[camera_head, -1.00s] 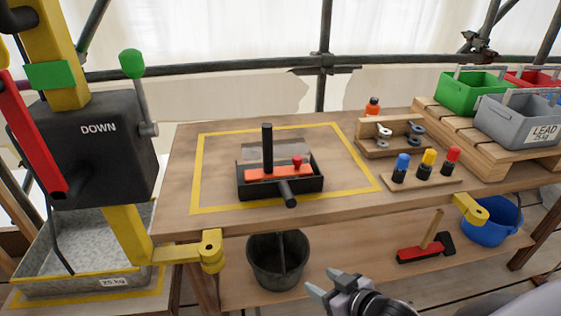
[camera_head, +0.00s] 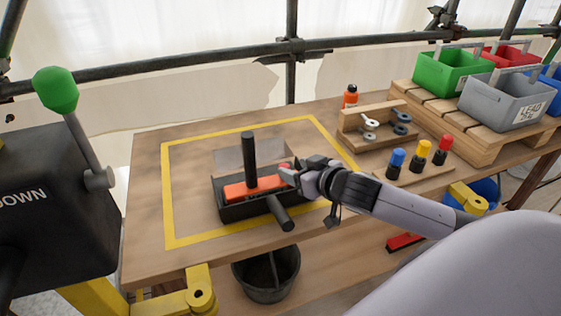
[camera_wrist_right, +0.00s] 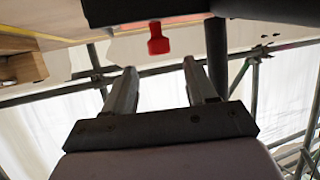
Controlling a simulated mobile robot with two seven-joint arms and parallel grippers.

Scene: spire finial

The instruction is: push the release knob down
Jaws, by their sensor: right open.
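The release knob is a small red knob, clear in the right wrist view (camera_wrist_right: 158,40). It stands on an orange-red bar (camera_head: 252,187) set in a black tray-like fixture (camera_head: 238,212) on the workbench. In the head view the knob is mostly hidden behind my right gripper (camera_head: 287,176), whose fingertips are at the bar's right end. In the wrist view my open right gripper (camera_wrist_right: 158,72) has its two fingers apart and empty, with the knob just beyond the tips, roughly between them. I cannot tell any contact. My left gripper is not in view.
A black post (camera_head: 249,160) rises from the fixture, and a black handle (camera_head: 281,213) sticks out its front. A wooden rack (camera_head: 375,140) and blue, yellow and red-topped pegs (camera_head: 397,160) stand to the right. A dark box with a green-knobbed lever (camera_head: 55,90) is at left.

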